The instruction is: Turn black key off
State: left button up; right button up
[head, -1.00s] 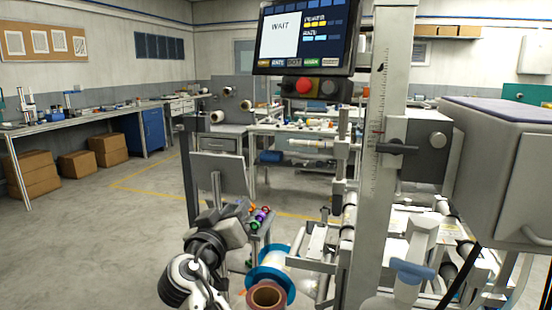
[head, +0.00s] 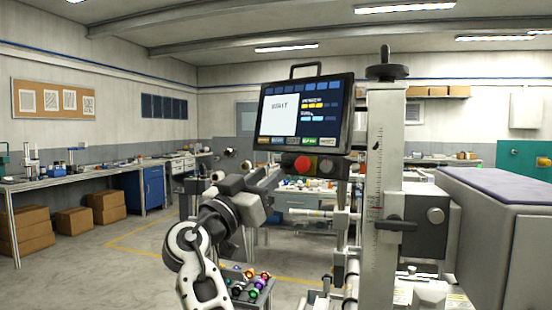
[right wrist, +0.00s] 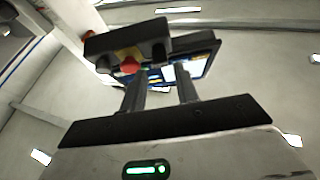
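The black key (head: 327,166) is a small dark knob to the right of the red button (head: 304,164), on the control box under the screen in the head view. Its turned position is too small to tell. My right gripper (head: 270,180) is left of and a little below the box, apart from it. In the right wrist view its two fingers (right wrist: 160,82) stand apart with nothing between them, and the control box (right wrist: 125,38) with the red button (right wrist: 130,66) lies beyond them. My left gripper is not in view.
The screen (head: 300,112) reads "WAIT" and hangs just above the box. A grey vertical column (head: 384,190) with a crank stands right of it. A rack of coloured spools (head: 250,282) is below my arm. Open floor lies to the left.

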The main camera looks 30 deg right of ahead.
aim_at(284, 164)
jog(key=x, duration=0.3)
jog(key=shift+a+r+p, duration=0.1)
jog(key=shift+p, duration=0.3)
jog(key=shift+w+d+r, duration=0.1)
jog(key=shift+w+d, duration=0.05)
jog(key=shift+d, duration=0.4)
grip_shut()
